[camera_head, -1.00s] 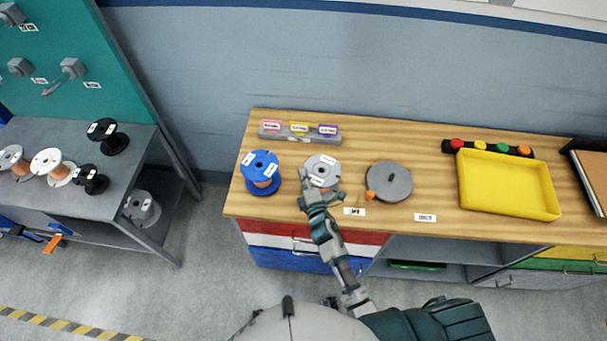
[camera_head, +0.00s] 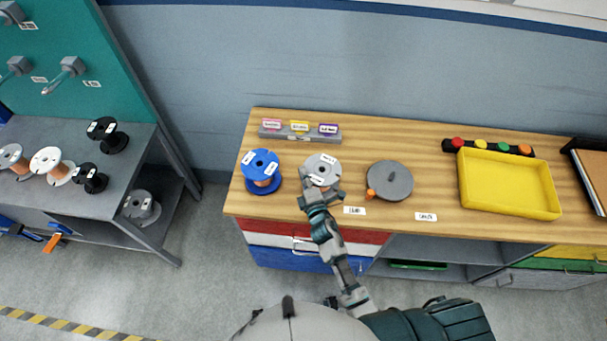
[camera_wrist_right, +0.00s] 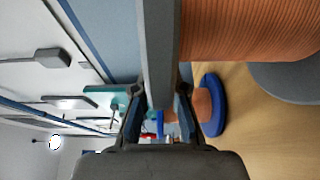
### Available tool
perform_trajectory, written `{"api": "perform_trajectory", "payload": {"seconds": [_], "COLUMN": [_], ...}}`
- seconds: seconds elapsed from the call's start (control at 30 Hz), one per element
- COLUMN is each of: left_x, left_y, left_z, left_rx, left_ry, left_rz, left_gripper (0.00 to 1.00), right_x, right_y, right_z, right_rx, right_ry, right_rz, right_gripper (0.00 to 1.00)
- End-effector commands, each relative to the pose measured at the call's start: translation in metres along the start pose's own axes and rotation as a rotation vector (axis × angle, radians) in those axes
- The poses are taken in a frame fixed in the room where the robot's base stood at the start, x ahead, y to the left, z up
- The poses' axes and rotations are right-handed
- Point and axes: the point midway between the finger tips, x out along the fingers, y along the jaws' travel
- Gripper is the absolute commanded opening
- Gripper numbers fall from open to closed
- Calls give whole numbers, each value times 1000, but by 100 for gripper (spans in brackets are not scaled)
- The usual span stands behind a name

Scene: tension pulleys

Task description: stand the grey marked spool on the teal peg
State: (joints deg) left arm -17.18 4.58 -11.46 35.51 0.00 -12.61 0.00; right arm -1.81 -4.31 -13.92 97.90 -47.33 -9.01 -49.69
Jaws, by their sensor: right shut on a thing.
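The grey marked spool (camera_head: 321,163) stands on the wooden bench, with white labels on its top flange and copper winding. My right gripper (camera_head: 320,190) is at its near edge. In the right wrist view, the fingers (camera_wrist_right: 158,115) are shut on the spool's grey flange (camera_wrist_right: 158,45), with the copper winding (camera_wrist_right: 250,30) beside it. The spool looks upright and at bench level; I cannot tell whether it touches the bench. Pegs stick out of the teal board at the left, one with a teal-looking rod (camera_head: 53,85). My left gripper is not in view.
A blue spool (camera_head: 261,163) stands just left of the grey one. A grey disc (camera_head: 390,179) with an orange knob is to the right, then a yellow tray (camera_head: 508,185). A label rack (camera_head: 300,131) lies behind. A grey shelf (camera_head: 125,180) with several spools stands left, across a floor gap.

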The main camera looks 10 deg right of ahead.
Motion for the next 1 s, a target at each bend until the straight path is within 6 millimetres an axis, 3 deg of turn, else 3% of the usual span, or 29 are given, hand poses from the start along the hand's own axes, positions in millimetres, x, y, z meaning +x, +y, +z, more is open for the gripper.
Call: {"api": "perform_trajectory", "payload": {"seconds": [0.03,0.13,0.53,1.0], "left_x": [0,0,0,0], "left_y": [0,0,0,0], "left_z": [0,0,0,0], "left_rx": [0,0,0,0], "left_ry": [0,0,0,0], "left_rz": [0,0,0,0], "left_gripper": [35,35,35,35], "right_x": [-2,-2,-11,-104], "right_y": [-8,-8,-6,-6], "right_z": [0,0,0,0], "right_rx": [0,0,1,1], "right_ry": [-2,-2,-2,-1], "right_rz": [-16,-15,-12,-14], "right_gripper": [18,40,40,40]}}
